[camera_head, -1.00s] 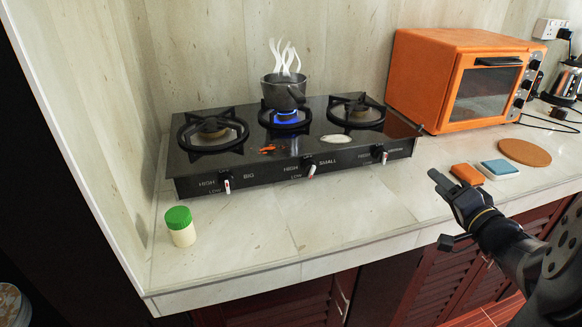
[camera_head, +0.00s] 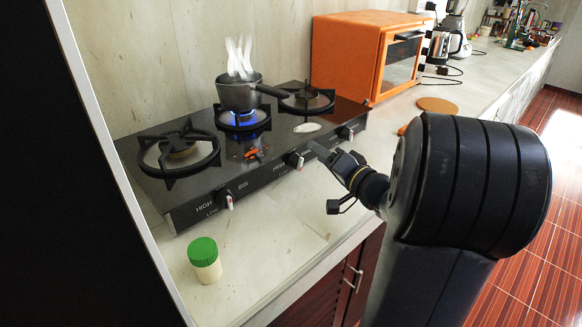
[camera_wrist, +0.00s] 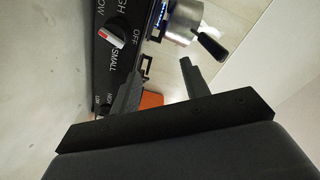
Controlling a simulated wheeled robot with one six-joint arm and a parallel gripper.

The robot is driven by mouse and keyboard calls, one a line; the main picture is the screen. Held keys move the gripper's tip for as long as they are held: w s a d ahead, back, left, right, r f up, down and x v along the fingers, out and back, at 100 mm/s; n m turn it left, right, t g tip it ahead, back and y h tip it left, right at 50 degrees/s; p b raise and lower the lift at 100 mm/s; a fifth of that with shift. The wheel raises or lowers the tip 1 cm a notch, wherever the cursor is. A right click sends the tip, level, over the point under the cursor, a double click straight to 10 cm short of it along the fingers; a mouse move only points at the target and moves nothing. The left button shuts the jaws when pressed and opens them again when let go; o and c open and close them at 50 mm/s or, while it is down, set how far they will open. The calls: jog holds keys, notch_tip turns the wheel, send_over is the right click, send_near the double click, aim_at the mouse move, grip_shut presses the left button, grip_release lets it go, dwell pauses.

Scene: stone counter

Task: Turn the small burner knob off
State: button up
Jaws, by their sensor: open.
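The small burner knob (camera_head: 294,160) is on the stove's front panel, the middle of three knobs. In the wrist view the knob (camera_wrist: 109,35), black with a white and red grip, sits up and left of my fingers, with HIGH, LOW, OFF and SMALL printed around it. Its exact setting is hard to read. A blue flame (camera_head: 241,117) burns under a steaming dark pot (camera_head: 238,96) on the middle burner. My gripper (camera_head: 316,149) is open and empty, just right of the knob in the head view; its two fingers are spread apart in the wrist view (camera_wrist: 160,68).
The black stove (camera_head: 262,178) has another knob (camera_head: 228,199) at left and one (camera_head: 346,133) at right. The pot's handle (camera_head: 272,90) points right. A green-lidded jar (camera_head: 204,259) stands on the counter at front left. An orange oven (camera_head: 360,55) stands behind right.

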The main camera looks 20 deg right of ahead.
send_near(301, 166)
jog(key=shift+f+b+x, duration=0.2)
jog(key=shift+b+x, duration=0.1)
jog(key=shift+x, duration=0.8)
jog(key=x, duration=0.2)
jog(key=p+x, duration=0.1)
jog(key=x, duration=0.3)
jog(key=shift+w+r, duration=0.1)
jog(key=shift+r, duration=0.2)
jog(key=shift+w+a, duration=0.2)
jog(key=shift+w, duration=0.4)
jog(key=shift+c, duration=0.3)
jog(key=c, duration=0.6)
